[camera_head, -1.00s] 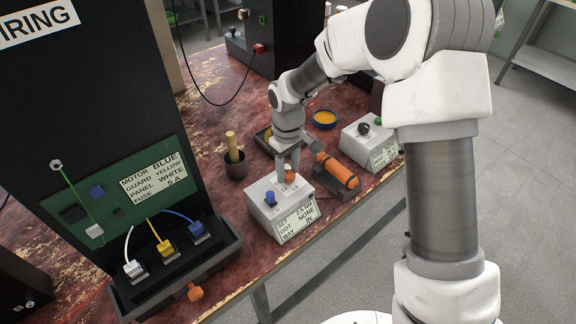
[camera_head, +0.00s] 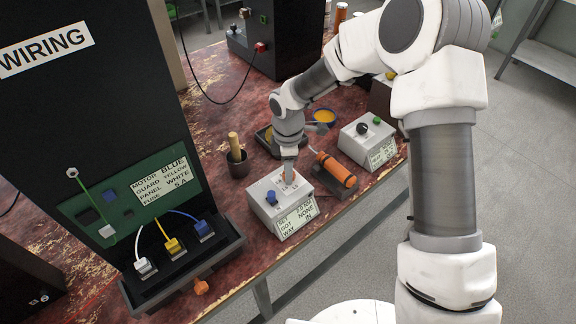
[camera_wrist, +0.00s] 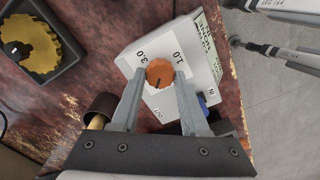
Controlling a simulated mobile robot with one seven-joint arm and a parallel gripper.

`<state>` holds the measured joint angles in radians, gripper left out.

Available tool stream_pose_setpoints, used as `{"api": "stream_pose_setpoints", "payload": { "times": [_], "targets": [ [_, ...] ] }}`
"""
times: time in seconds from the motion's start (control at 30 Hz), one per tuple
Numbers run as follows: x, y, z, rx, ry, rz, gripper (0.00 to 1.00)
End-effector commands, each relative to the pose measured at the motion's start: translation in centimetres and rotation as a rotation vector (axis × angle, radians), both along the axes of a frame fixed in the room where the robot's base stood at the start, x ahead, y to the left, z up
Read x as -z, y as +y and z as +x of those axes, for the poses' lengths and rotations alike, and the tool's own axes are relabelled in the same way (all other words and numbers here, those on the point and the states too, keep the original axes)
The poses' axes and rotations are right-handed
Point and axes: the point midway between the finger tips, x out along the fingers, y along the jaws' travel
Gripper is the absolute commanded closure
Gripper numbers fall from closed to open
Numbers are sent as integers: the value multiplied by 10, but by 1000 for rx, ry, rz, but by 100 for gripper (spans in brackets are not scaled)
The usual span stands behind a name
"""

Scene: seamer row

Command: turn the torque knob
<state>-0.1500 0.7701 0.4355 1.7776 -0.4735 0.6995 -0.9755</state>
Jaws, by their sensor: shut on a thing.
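The torque knob (camera_wrist: 160,73) is a round orange knob with a dark mark, on top of a white box (camera_head: 263,211). In the wrist view it lies between my gripper's two fingers (camera_wrist: 160,75), which are shut on it from either side. The labels 3.0 and 1.0 flank it there. In the head view my gripper (camera_head: 288,173) reaches down to the box top and mostly hides the knob. The box's front label (camera_head: 297,218) reads SET, GOT NONE and a WAY or BAY IN line; the set value looks like 2.0 but is small.
A blue knob (camera_head: 271,197) sits on the same box. An orange cylinder in a dark cradle (camera_head: 334,170) lies close on the right, with another white box (camera_head: 366,143) beyond. A dark cup (camera_head: 238,165) stands behind. A wiring panel (camera_head: 130,190) rises on the left.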

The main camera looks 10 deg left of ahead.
Motion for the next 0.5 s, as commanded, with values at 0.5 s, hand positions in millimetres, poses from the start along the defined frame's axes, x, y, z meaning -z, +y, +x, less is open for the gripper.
{"api": "stream_pose_setpoints", "payload": {
  "times": [0.5],
  "targets": [
    [-1,0,0,-246,-2,2,100]
  ]
}}
